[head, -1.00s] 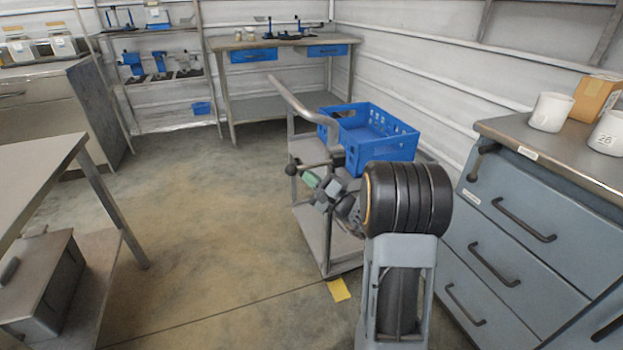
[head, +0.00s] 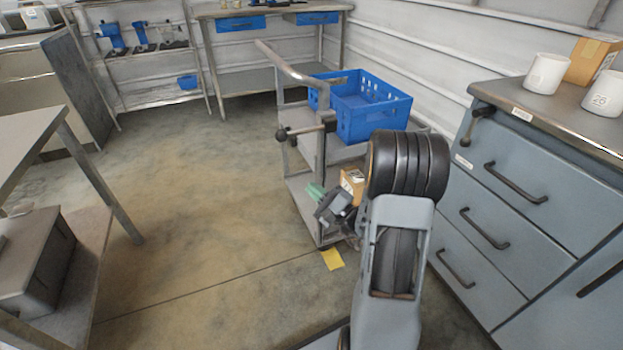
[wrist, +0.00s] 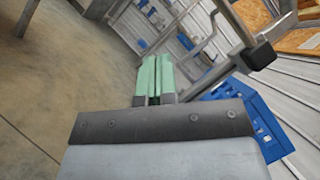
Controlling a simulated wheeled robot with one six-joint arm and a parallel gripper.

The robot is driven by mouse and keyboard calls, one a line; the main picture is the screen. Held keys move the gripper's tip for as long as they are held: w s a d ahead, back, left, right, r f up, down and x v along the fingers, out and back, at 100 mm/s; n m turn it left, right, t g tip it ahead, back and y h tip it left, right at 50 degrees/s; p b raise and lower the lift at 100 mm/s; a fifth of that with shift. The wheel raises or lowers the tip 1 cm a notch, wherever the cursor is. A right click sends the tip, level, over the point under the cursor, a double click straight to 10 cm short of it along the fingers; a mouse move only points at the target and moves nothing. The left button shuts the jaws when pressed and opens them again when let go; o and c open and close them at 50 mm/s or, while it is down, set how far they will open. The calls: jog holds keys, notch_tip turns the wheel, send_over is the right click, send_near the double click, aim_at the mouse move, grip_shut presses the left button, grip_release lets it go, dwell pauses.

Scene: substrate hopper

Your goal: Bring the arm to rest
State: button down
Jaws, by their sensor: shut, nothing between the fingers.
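My gripper (head: 315,191) is in front of the cart's side, low, near the level of its lower shelf, with nothing held. In the wrist view its two green fingers (wrist: 154,78) lie together, shut. My dark arm joint and grey link fill the lower middle of the head view and hide part of the cart (head: 300,190).
A blue crate (head: 374,128) sits on the cart's top, and a cardboard box (head: 352,182) shows lower down. Grey drawers (head: 510,195) stand close on the right, bearing two white pots (head: 546,72). A steel table (head: 35,140) is at left. Open floor (head: 190,200) lies between.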

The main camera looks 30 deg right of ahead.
jog(key=shift+s+f, duration=0.15)
dwell(0.4)
jog(key=s+a+r+n+g+y+p, duration=0.1)
jog(key=s+a+r+n+g+p, duration=0.55)
jog(key=a+r+g+p, duration=0.35)
jog(key=s+a+r+n+g+y+p, duration=0.1)
jog(key=s+a+r+n+g+p, duration=0.65)
jog(key=r+p, duration=0.45)
jog(key=d+r+n+h+p, duration=0.2)
jog(key=d+r+h+p, duration=0.1)
jog(key=r+h+p, duration=0.2)
jog(key=s+d+r+n+t+h+p, duration=0.1)
jog(key=d+r+n+h+p, duration=0.2)
jog(key=r+h+p, duration=0.3)
notch_tip(320, 180, up, 6)
jog(key=d+p, duration=0.1)
jog(key=p, duration=0.2)
jog(key=shift+d+f, duration=0.2)
